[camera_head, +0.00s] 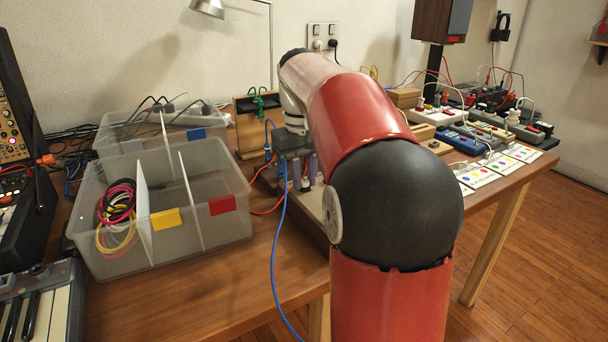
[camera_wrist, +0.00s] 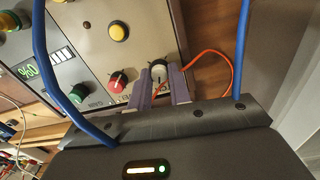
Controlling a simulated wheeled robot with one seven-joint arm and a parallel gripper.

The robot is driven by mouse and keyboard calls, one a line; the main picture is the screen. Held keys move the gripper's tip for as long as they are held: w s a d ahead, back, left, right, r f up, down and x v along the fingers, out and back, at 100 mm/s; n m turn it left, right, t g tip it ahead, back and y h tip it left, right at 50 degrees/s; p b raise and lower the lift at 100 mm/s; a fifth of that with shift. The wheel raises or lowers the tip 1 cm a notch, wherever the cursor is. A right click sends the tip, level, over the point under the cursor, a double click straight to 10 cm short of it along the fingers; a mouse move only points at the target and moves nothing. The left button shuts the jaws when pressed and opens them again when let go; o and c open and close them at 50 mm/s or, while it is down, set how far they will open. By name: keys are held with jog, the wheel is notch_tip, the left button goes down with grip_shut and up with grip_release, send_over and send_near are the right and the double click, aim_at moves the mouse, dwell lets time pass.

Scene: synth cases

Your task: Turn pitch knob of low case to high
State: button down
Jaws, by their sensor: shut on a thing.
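The low case's grey panel (camera_wrist: 95,60) fills the upper left of the wrist view. A dark knob with a pale cap (camera_wrist: 159,70) sits near its edge. My gripper (camera_wrist: 160,80) has its two purple-grey fingers shut on either side of this knob. The lettering beside it is partly covered, so I cannot read its name or setting. A red knob (camera_wrist: 118,82) and a green knob (camera_wrist: 78,94) are beside it. In the head view, my gripper (camera_head: 304,172) points down at the case (camera_head: 312,207), which my arm mostly hides.
A yellow button (camera_wrist: 119,32) and a lit green display (camera_wrist: 27,72) are on the panel. An orange cable (camera_wrist: 222,58) loops near the fingers. Clear divided bins (camera_head: 160,255) stand left on the table. A blue cable (camera_head: 274,270) hangs beside my arm.

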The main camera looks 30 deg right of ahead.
jog(key=m, duration=2.3)
jog(key=shift+d+y, duration=0.1)
jog(key=shift+y, duration=0.2)
jog(key=shift+m, duration=0.3)
jog(key=c, duration=1.3)
grip_release()
jog(key=shift+r, duration=0.1)
